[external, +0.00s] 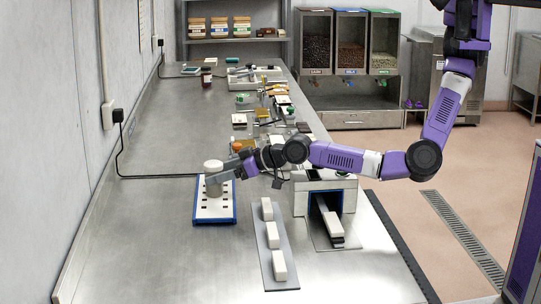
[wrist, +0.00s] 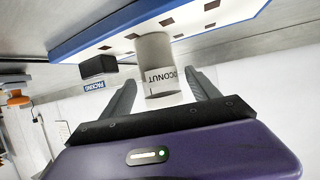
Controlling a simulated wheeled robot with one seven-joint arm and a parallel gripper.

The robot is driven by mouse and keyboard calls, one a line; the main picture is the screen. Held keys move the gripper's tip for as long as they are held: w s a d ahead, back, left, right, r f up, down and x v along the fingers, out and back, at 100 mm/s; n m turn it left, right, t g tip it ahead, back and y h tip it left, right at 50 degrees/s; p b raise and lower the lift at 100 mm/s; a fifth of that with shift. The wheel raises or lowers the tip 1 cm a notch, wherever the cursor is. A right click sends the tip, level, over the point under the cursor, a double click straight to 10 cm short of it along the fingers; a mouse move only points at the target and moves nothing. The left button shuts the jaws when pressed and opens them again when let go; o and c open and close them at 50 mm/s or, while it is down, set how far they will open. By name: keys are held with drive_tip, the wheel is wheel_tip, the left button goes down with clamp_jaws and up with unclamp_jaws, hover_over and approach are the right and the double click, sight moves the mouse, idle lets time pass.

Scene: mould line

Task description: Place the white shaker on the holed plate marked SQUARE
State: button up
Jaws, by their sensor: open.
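The white shaker (external: 213,165) is in the external view at the left end of my arm, over the far part of the blue-rimmed white holed plate (external: 215,215). I cannot read any SQUARE marking.
A grey strip with several white blocks (external: 273,235) lies right of the plate. A machine with a blue-framed opening (external: 325,190) stands beyond it. A dark block with a "PACKING" label (wrist: 97,66) is near the plate.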

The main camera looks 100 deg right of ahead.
wheel_tip(320, 180, up, 7)
drive_tip(key=shift+r+b, duration=0.1)
drive_tip(key=shift+b, duration=0.45)
